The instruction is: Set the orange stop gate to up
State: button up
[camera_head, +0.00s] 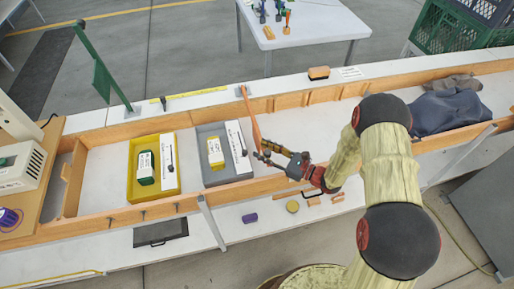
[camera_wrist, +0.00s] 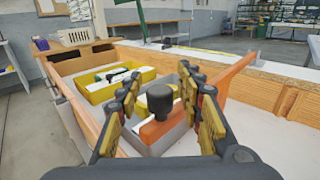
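The orange stop gate (camera_head: 251,115) is a long bar reaching from the far rail of the wooden-sided channel out over the channel, lowered rather than upright. In the wrist view the orange bar (camera_wrist: 228,79) slopes from the far rail toward me. A dark rounded knob (camera_wrist: 160,100) stands at its near end. My gripper (camera_head: 264,151) is at this near end. In the wrist view my gripper (camera_wrist: 166,105) is open, one finger on each side of the knob. I see no clear contact between the fingers and the knob.
A yellow tray (camera_head: 131,190) and a grey tray (camera_head: 205,180) sit in the channel left of the gate. A green gate (camera_head: 102,78) stands upright further left. A dark cloth heap (camera_head: 447,108) lies in the channel's right part. The channel between gate and cloth looks clear.

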jog(key=shift+x, duration=1.45)
jog(key=shift+c, duration=0.8)
jog(key=c, duration=0.7)
grip_shut()
